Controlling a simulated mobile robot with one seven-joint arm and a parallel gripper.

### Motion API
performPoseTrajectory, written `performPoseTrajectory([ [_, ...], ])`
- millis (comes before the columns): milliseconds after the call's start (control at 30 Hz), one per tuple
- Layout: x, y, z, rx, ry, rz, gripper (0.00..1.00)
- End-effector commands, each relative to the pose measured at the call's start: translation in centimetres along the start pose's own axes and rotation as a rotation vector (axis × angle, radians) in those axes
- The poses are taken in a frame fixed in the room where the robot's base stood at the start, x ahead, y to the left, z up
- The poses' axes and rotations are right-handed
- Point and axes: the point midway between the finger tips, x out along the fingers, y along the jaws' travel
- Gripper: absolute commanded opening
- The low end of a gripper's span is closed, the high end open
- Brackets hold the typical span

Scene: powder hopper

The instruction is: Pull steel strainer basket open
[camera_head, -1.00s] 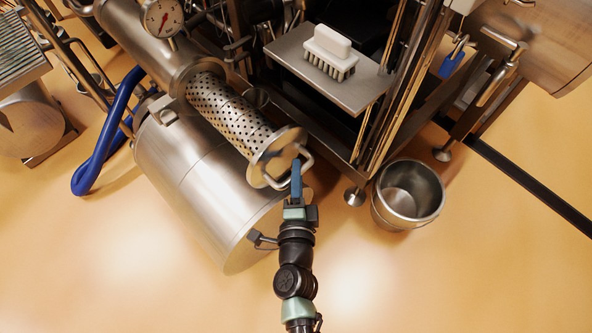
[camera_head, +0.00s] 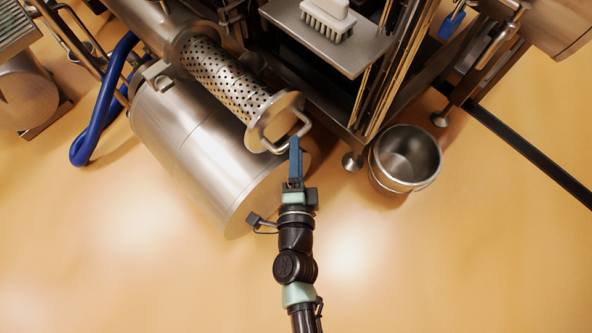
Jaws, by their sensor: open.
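The steel strainer basket (camera_head: 228,82) is a perforated cylinder with a round end plate (camera_head: 273,122) and a bent bar handle (camera_head: 305,124). It stands well out of its horizontal steel housing (camera_head: 171,24), with a long stretch of holes showing. My gripper (camera_head: 295,143) has blue fingers and is open. Its tips are at the lower edge of the handle in the picture, with nothing seen between them. I cannot tell whether they touch the handle.
A large steel tank (camera_head: 205,160) lies below the basket. A steel bucket (camera_head: 405,160) stands on the floor at right. A white brush (camera_head: 328,17) rests on a metal shelf (camera_head: 345,55) above. A blue hose (camera_head: 98,115) curves at left. The front floor is clear.

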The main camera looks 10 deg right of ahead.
Motion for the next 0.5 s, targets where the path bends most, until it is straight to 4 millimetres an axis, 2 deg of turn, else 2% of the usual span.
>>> performPoseTrajectory([
  [100,-2.7,0.0,0.1,-0.002,-0.004,0.004,0.5],
  [300,-6.4,0.0,0.0,-0.002,-0.003,0.004,0.5],
  [500,-8.6,0.0,0.1,-0.001,-0.003,0.002,0.5],
])
